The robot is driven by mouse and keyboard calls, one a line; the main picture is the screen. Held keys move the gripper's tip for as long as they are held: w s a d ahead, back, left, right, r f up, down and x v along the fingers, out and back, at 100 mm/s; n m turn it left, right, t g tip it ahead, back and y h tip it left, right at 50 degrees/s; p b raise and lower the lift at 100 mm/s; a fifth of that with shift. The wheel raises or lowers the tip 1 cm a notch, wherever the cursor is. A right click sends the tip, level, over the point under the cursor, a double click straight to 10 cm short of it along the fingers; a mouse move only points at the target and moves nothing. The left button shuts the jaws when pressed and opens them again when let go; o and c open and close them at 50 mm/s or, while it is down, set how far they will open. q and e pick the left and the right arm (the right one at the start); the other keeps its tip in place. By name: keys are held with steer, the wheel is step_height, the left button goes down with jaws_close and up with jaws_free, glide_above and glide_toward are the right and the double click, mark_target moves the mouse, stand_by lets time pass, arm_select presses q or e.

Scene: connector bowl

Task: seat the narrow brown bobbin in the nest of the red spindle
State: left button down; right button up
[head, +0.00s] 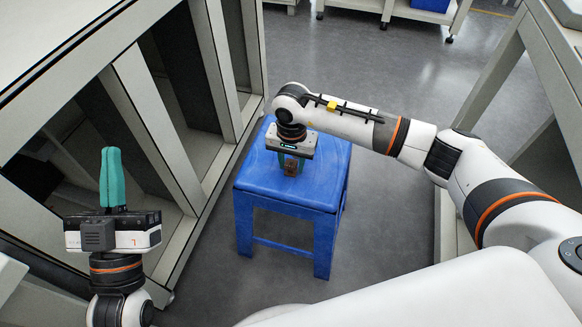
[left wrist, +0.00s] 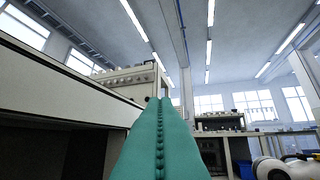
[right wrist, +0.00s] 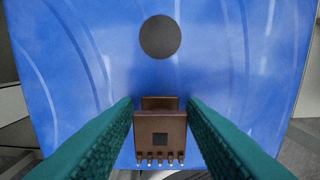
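A small brown bobbin (right wrist: 160,137) with a dark square on its face and a row of pins at one end shows in the right wrist view. It sits between the fingertips of my right gripper (right wrist: 160,108), which meet its two sides. It appears held above the blue stool. In the head view the bobbin (head: 291,168) shows small below my right gripper (head: 292,164). My left gripper (head: 111,152) is shut and empty, pointing up at the left; its teal fingers also fill the middle of the left wrist view (left wrist: 160,110). I see no red spindle in any view.
The blue stool (head: 250,180) stands on the grey floor, its top clear apart from a dark round spot or hole (right wrist: 160,37). A pale frame with shelves (head: 160,130) stands close on the left, near my left arm. Another pale frame (head: 490,75) stands on the right.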

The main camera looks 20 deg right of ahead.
steer(key=c, duration=0.8)
steer(key=shift+r, duration=0.1)
